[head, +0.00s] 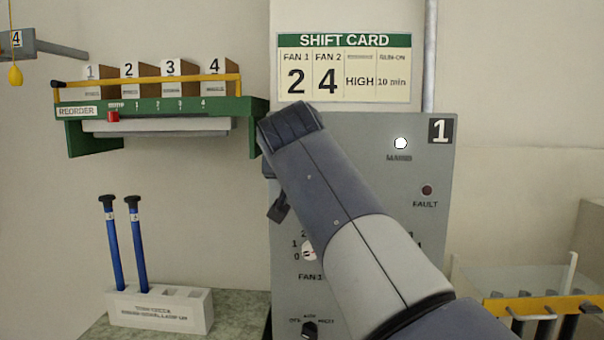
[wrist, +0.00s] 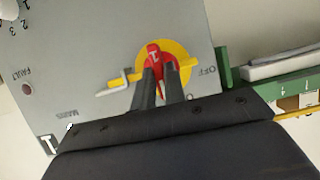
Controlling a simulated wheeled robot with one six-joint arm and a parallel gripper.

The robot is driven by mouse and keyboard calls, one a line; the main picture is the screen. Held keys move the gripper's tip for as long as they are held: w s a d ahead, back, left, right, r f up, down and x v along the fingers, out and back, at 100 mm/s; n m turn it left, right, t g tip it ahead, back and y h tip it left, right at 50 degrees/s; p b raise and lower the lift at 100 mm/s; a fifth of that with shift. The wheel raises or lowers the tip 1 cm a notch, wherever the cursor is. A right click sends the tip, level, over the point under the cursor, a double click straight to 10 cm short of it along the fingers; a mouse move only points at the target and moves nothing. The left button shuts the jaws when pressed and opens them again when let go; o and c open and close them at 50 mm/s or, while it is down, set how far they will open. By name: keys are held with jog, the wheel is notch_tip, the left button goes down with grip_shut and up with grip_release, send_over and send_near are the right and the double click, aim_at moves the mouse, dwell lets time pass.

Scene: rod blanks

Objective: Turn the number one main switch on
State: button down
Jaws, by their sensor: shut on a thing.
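The number one main switch is a red handle (wrist: 153,54) on a yellow disc (wrist: 180,55) on the grey panel (wrist: 95,45) in the wrist view. My gripper (wrist: 157,78) is shut on the red handle, one dark finger on each side. An "OFF" label is beside the disc on the right of this tilted view; no ON label is readable. In the head view my arm hides the switch. That view shows the panel (head: 436,180) with its "1" plate (head: 440,131) and a bright white lamp (head: 400,143) above the MAINS label.
The panel also has a dark red fault lamp (head: 427,190) and a partly covered fan 1 dial (head: 309,251). A green reorder shelf (head: 85,140) stands close on the left. Below it, a white block (head: 160,310) holds two blue rods. A yellow-edged rack (head: 545,305) is at lower right.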

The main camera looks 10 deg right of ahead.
jog(key=c, duration=1.5)
grip_release()
jog(key=shift+o, duration=0.2)
jog(key=v, duration=1)
jog(key=shift+s+r+b, duration=0.2)
jog(key=shift+s+b, duration=0.15)
jog(key=shift+b, duration=0.1)
jog(key=shift+w, duration=0.1)
jog(key=p+x, duration=0.1)
jog(key=x, duration=0.9)
jog(key=shift+w+f, duration=0.2)
jog(key=shift+w, duration=0.1)
